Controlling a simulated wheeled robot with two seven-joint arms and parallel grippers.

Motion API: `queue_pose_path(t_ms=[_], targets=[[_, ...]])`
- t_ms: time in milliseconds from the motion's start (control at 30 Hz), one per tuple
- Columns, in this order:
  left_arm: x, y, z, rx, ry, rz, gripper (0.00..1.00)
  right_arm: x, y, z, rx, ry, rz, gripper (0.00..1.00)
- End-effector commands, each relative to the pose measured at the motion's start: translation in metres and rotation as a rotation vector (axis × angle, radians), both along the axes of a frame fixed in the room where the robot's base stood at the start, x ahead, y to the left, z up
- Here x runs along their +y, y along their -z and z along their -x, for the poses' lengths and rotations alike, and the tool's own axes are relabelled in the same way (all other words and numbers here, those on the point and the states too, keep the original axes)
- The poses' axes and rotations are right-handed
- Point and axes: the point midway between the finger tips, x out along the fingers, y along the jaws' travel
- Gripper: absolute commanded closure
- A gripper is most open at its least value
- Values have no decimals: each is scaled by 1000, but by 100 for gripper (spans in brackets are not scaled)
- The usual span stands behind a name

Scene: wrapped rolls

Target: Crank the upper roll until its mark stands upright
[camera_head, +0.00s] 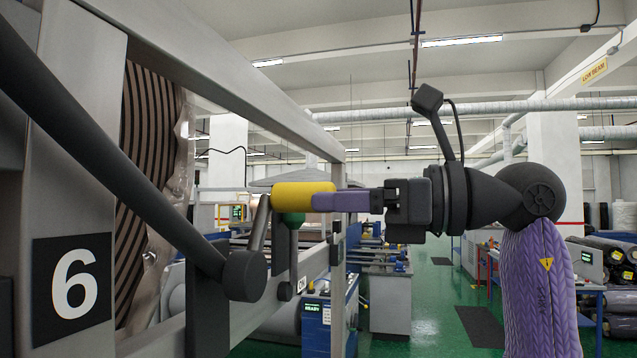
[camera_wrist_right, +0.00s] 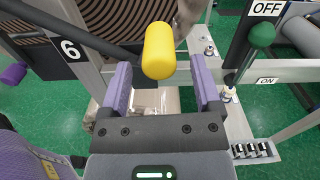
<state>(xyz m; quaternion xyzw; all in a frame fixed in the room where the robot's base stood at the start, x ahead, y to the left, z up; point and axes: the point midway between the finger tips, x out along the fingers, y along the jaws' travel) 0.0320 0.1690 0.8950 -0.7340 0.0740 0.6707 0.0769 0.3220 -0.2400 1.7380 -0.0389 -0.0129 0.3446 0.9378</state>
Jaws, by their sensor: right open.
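The roll (camera_head: 150,160) shows dark and tan stripes on its end behind a grey frame at the left. I cannot make out its mark. A dark crank arm (camera_head: 120,165) slants down from the upper left, and a yellow handle (camera_head: 295,195) stands near its lower end. My right gripper (camera_head: 325,202) is level, its purple fingers at the right end of the handle. In the right wrist view the handle (camera_wrist_right: 158,50) lies between and just beyond the fingertips, with gaps on both sides. The right gripper is open. My left gripper does not show.
A lever with a green knob (camera_wrist_right: 262,36) stands close by, between OFF and ON labels. The grey frame carries a number 6 plate (camera_head: 73,278). A blue cabinet (camera_head: 320,325) stands beyond the frame. Green floor at the right is partly open.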

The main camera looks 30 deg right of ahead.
Motion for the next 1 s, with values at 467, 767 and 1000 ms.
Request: queue_pose_path(t_ms=[467,767,1000], targets=[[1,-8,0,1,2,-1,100,18,0,-21,1,-2,-2,23],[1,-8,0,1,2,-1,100,18,0,-21,1,-3,-2,86],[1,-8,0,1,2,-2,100,18,0,-21,1,-3,-2,100]])
